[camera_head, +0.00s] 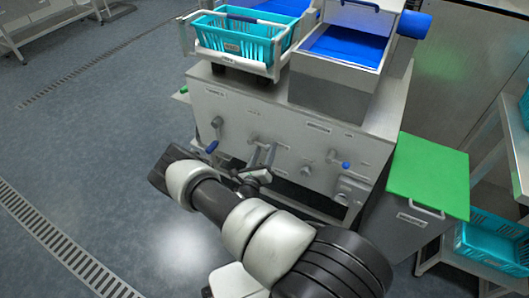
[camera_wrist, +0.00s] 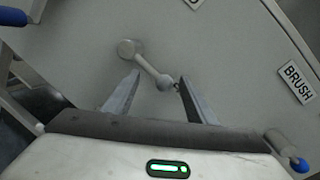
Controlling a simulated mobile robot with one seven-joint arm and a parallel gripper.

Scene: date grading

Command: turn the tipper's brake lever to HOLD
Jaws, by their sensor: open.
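A grey lever (camera_wrist: 147,66) with a round hub and a ball end sticks out of the pale machine panel in the wrist view. It slants down to the right from its hub. Its ball end lies between the fingertips of my gripper (camera_wrist: 157,82), close to the right one; I cannot tell whether they touch. My gripper is open. In the head view my gripper (camera_head: 262,156) is at the middle of the machine's front panel, and my arm and fingers hide much of that lever. The label above it is cut off, so I cannot read a HOLD mark.
A blue-ended handle (camera_head: 211,147) is left of my gripper and a blue knob (camera_head: 346,165) right of it. A BRUSH label (camera_wrist: 297,82) is at the right. A teal crate (camera_head: 240,42) sits in a white cradle on top. A green-lidded bin (camera_head: 428,172) stands right; floor left is clear.

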